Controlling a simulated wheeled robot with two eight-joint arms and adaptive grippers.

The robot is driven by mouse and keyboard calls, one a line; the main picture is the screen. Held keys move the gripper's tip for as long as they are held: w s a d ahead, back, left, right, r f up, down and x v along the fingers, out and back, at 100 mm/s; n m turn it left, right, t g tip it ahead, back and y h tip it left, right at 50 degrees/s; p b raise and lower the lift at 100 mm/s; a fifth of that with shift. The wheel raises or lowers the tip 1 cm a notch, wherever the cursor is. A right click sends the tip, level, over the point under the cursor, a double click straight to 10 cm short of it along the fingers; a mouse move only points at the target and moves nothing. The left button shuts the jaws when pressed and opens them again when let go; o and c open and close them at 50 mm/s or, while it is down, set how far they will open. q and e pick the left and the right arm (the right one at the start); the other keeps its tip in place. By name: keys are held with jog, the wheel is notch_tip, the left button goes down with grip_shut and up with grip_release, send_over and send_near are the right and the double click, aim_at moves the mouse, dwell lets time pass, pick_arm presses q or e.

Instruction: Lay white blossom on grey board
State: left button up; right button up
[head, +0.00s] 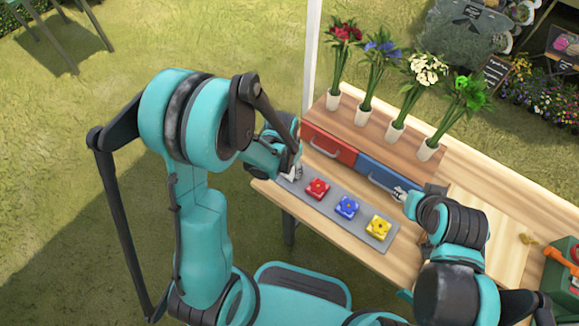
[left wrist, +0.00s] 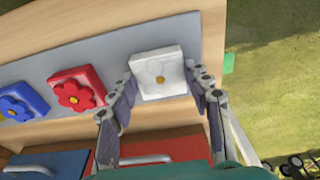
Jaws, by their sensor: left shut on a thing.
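The white blossom (left wrist: 157,70) is a square white tile with a pale flower and yellow centre. In the left wrist view it sits between the fingers of my left gripper (left wrist: 163,80), which is shut on it. It is over the end of the grey board (left wrist: 112,48), beside the red blossom (left wrist: 76,92); whether it touches the board I cannot tell. In the head view my left gripper (head: 292,172) is at the left end of the grey board (head: 333,205) and mostly hides the tile. My right gripper (head: 400,193) is by the blue drawer (head: 377,176); its fingers are unclear.
Red (head: 317,188), blue (head: 347,207) and yellow (head: 378,227) blossoms lie in a row on the board. Behind are a red drawer (head: 325,143) and several vases of flowers on the shelf. A green crate (head: 560,278) stands at the far right.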

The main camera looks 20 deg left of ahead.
aim_at(287, 172)
pick_arm(q)
jog(key=o, duration=1.1)
jog(key=shift+f, duration=0.15)
jog(key=shift+r+p, duration=0.35)
jog(key=shift+r, duration=0.1)
jog(key=s+a+r+n+t+p, duration=0.1)
jog(key=s+r+t, duration=0.1)
jog(key=r, duration=0.6)
jog(key=s+a+r+n+t+p, duration=0.1)
jog(key=s+r+t, duration=0.1)
jog(key=s+r, duration=0.3)
jog(key=s+a+r+n+t+p, duration=0.1)
jog(key=s+r+n+p, duration=0.1)
jog(key=r, duration=0.8)
jog(key=shift+s+r+t, duration=0.4)
jog(key=shift+s, duration=0.4)
jog(key=shift+a, duration=0.1)
